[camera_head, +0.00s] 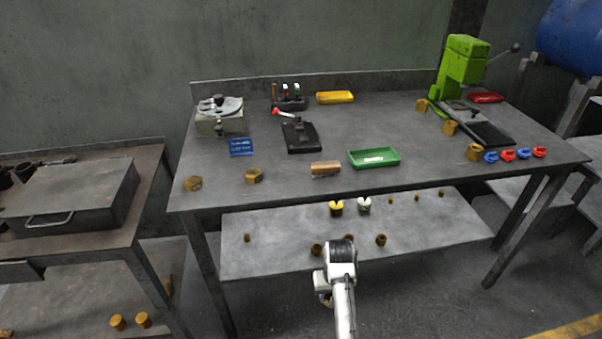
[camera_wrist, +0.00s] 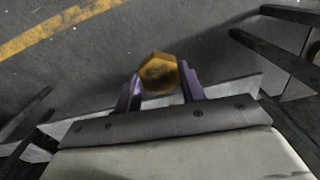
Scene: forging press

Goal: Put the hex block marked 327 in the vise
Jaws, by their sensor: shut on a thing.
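My gripper (camera_wrist: 160,84) is shut on a brass-coloured hex block (camera_wrist: 158,71), with one purple finger on each side in the wrist view. No number can be read on the block. In the head view my white arm is in front of the workbench, low before its lower shelf; the gripper's fingers are mostly hidden there. A black device with a red-knobbed lever (camera_head: 299,136) stands on the bench top and looks like the vise, though I cannot be sure. It is above and behind my gripper, well apart from the held block.
Table legs and shelf edges are obstacles. A side table (camera_head: 75,200) stands left.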

